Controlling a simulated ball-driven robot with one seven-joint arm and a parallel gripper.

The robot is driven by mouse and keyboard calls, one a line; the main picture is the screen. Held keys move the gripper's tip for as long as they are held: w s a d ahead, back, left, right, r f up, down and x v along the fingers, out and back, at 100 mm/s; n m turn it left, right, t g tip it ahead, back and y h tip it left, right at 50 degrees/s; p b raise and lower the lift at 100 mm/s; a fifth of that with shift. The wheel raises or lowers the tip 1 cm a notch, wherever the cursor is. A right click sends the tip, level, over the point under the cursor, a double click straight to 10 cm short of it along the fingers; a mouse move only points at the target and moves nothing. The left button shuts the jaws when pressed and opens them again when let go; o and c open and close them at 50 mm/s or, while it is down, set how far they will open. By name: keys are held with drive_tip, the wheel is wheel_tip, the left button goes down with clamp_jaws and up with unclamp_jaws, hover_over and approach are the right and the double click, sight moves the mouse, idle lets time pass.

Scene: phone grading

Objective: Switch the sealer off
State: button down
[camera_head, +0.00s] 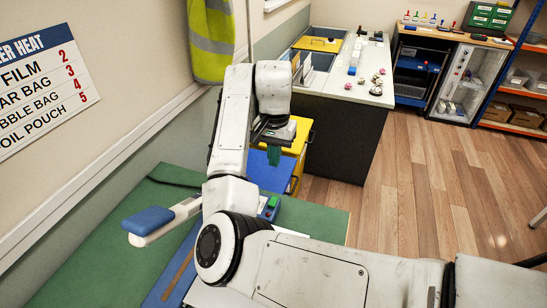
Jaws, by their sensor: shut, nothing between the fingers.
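The sealer (181,268) stands on the green bench top. It has a blue body, and a pale lever with a blue handle (149,220) sticks out to the left. A small green switch (273,201) shows on the blue part at its right end. I cannot tell which way the switch is set. My arm hides much of the sealer's middle. My gripper (274,155) points down beyond the bench's far edge, above and apart from the switch. It is shut and empty, with dark green at its tips.
The green bench top (110,262) is clear at the left. Beyond it stand yellow (301,137) and blue bins. A white-topped table (345,85) with small items is behind them. A heat chart (38,80) hangs on the left wall, near a hi-vis vest (212,42). Wooden floor is open at right.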

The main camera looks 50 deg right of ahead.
wheel_tip(320, 180, up, 14)
drive_tip(key=d+p, duration=0.1)
drive_tip(key=p, duration=0.2)
drive_tip(key=shift+w+d, duration=0.35)
drive_tip(key=shift+d, duration=0.05)
drive_tip(key=shift+f, duration=0.15)
idle(0.5)
